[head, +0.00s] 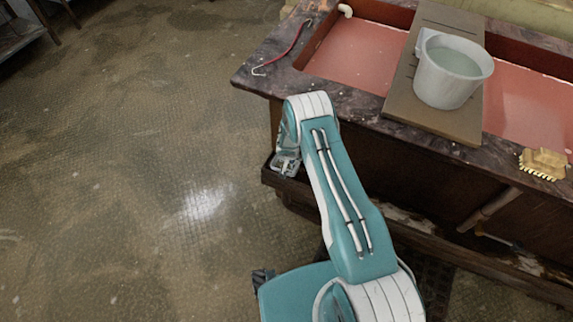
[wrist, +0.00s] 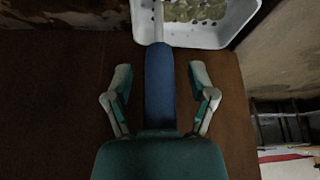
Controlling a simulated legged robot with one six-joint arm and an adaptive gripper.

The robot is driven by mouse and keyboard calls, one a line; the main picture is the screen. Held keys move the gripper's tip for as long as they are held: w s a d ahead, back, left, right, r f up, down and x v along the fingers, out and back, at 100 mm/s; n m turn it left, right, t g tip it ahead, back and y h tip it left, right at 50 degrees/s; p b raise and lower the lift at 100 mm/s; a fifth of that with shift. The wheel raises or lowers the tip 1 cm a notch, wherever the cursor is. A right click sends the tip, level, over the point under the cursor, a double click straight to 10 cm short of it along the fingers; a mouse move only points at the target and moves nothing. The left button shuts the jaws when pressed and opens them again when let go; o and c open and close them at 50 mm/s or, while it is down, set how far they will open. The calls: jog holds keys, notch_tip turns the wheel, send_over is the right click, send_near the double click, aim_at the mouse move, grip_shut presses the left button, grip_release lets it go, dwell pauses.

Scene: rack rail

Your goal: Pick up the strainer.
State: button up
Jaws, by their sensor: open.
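A blue handle (wrist: 160,85), which looks like the strainer's, runs up the middle of the wrist view. Its thin pale shaft reaches to a white tray (wrist: 232,22) at the top. The strainer's head is not clear to see. My gripper (wrist: 160,72) is open, with one finger on each side of the handle and a visible gap to both. The handle's near end is hidden by my gripper's body. In the head view my arm bends down past the counter's front left corner, and my gripper is mostly hidden there.
A low brown shelf (wrist: 60,110) lies under the handle. Above it, a dark stone counter (head: 362,108) holds a red-lined sink (head: 350,55), a board (head: 400,92) with a white bucket (head: 450,82), a brush (head: 543,164) and a red cord (head: 292,47).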

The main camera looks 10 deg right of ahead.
jog(key=shift+a, duration=0.1)
grip_shut()
jog(key=shift+r, duration=0.15)
